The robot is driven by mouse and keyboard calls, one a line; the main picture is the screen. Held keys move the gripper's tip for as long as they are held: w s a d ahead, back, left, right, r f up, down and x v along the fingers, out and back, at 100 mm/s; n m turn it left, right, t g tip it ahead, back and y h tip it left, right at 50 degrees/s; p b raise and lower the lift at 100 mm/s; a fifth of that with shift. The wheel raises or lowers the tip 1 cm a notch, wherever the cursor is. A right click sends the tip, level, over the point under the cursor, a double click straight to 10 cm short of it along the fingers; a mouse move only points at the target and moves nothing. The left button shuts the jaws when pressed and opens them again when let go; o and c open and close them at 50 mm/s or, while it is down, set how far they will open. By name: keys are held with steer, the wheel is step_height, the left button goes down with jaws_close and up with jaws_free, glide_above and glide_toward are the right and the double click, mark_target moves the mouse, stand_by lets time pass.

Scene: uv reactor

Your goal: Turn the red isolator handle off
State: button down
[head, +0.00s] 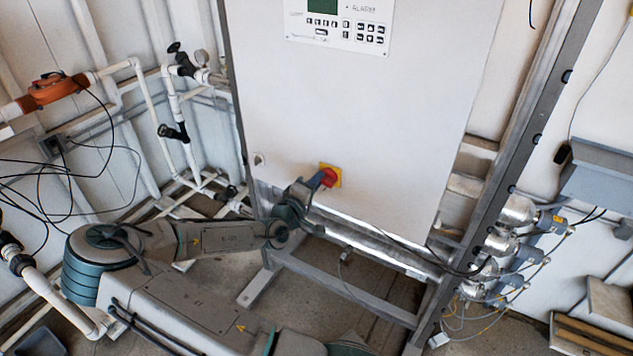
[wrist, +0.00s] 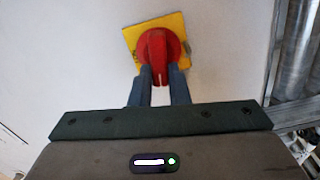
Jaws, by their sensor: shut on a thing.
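The red isolator handle (wrist: 152,48) sits on a yellow square plate (wrist: 130,38) on the white cabinet front. In the wrist view the handle's grip bar stands upright in the picture, while the yellow plate looks slightly tilted. My gripper (wrist: 163,76) has its two fingers on either side of the bar's lower part and is shut on it. In the head view the red handle (head: 328,177) shows low on the cabinet, with my gripper (head: 318,182) reaching it from the lower left and covering part of it.
The white cabinet (head: 345,110) carries a control panel (head: 340,25) at its top. A metal frame (head: 345,290) and shiny pipes run below it. White pipes (head: 180,130) stand at the left, and cylindrical metal fittings (head: 515,212) with cables at the right.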

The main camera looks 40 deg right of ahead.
steer(key=shift+f+n, duration=0.15)
steer(key=shift+n, duration=0.85)
steer(key=c, duration=1.4)
jaws_free()
steer(key=b+v, duration=0.3)
steer(key=v, duration=1.1)
steer(key=shift+b, duration=0.35)
steer(key=shift+d+f, duration=0.1)
